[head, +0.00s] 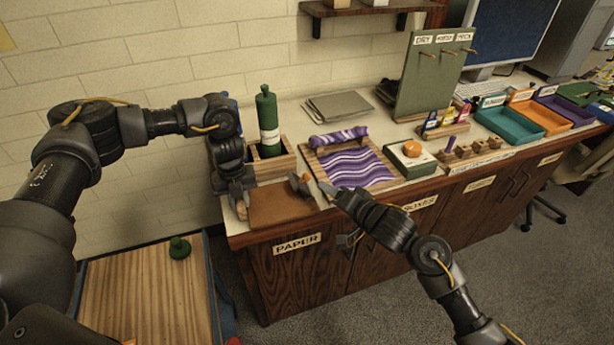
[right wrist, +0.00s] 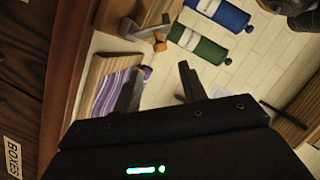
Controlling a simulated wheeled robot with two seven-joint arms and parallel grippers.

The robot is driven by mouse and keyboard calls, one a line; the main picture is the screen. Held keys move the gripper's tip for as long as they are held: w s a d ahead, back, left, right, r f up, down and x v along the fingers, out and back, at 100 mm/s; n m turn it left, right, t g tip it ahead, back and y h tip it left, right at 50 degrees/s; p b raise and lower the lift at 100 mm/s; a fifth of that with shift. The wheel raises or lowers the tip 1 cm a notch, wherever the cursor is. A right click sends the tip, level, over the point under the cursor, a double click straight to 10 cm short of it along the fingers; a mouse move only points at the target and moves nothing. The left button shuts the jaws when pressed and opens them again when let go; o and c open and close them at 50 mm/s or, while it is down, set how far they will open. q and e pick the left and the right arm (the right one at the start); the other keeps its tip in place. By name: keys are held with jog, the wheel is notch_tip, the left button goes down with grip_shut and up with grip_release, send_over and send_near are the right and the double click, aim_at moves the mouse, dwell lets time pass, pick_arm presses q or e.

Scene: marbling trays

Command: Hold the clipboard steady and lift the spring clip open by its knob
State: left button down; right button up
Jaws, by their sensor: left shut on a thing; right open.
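The brown clipboard (head: 275,208) lies flat on the near left end of the counter. Its metal spring clip with an orange knob (head: 302,183) is at the board's right side, and the clip looks down. In the right wrist view the clipboard (right wrist: 152,10) is partly cut off at the top, with the orange knob (right wrist: 160,42) beside the grey clip (right wrist: 130,27). My left gripper (head: 241,203) is shut on the clipboard's left edge. My right gripper (head: 326,190) is open and empty, just right of the knob; its fingers (right wrist: 158,85) point toward the knob, apart from it.
A wooden holder (head: 284,166) with a green bottle (head: 267,122) stands behind the clipboard. A wooden tray (head: 398,181) with purple marbled paper (head: 352,165) sits to its right. Grey sheets (head: 338,106) lie behind. The counter's front edge runs close below the clipboard.

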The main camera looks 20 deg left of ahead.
aim_at(310, 178)
jog(key=x, duration=1.1)
jog(key=shift+w+a, duration=0.15)
jog(key=shift+a, duration=0.05)
jog(key=shift+c, duration=0.3)
grip_shut()
jog(key=shift+w+d+f+m+y, duration=0.1)
jog(key=shift+w+d+m+y, duration=0.25)
jog(key=shift+m, duration=0.4)
jog(key=shift+w+d+f+m+y, duration=0.15)
jog(key=shift+d+m+y, duration=0.25)
jog(key=shift+m, duration=0.4)
jog(key=shift+w+d+f+m+y, duration=0.1)
jog(key=shift+w+d+m+y, duration=0.15)
jog(key=shift+m+y, duration=0.35)
jog(key=shift+m, duration=0.25)
jog(key=shift+o, duration=0.3)
grip_release()
jog(key=shift+s+d, duration=0.1)
